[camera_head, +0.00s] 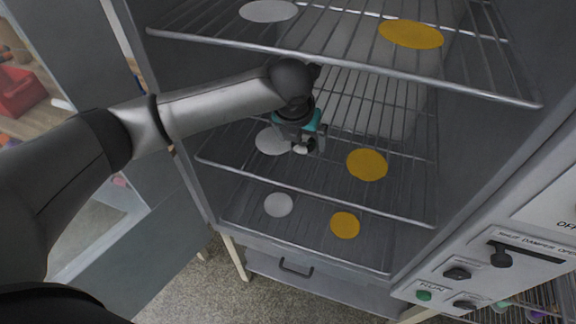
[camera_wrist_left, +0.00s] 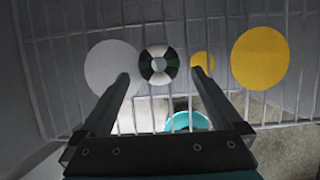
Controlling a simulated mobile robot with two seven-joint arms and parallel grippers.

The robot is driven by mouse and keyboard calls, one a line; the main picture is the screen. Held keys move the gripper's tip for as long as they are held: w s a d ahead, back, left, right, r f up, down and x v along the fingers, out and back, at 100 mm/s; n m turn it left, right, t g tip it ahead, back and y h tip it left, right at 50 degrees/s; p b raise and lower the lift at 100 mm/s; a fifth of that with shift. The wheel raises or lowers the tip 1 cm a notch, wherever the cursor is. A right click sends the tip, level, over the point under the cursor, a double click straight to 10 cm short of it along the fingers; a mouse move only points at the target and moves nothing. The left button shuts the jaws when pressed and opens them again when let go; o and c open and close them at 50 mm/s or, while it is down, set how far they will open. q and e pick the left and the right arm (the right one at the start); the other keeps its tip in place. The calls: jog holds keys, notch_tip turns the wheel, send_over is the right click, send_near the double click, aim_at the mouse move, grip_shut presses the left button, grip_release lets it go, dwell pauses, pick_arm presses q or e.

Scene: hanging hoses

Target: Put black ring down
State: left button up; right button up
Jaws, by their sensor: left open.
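A round ring with black and white segments (camera_wrist_left: 158,65) lies on the wire shelf (camera_wrist_left: 230,105) in the left wrist view. It sits at the right edge of a white disc (camera_wrist_left: 105,66). A large yellow disc (camera_wrist_left: 259,58) is farther right on the shelf. My left gripper (camera_wrist_left: 161,75) is open, its fingertips apart on either side of the ring's near edge, with nothing clasped. In the head view my left gripper (camera_head: 314,144) is inside the cabinet over the middle shelf, beside the white disc (camera_head: 272,141). The ring is mostly hidden by the gripper there. My right gripper is out of view.
The upper shelf (camera_head: 350,66) with white (camera_head: 268,11) and yellow (camera_head: 411,33) discs is close above my left arm. A yellow disc (camera_head: 367,165) marks the middle shelf's right side. The lower level has similar discs. A control panel (camera_head: 480,270) stands at right.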

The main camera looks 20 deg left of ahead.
pick_arm(q)
jog(key=s, duration=1.1)
jog(key=shift+a, duration=0.2)
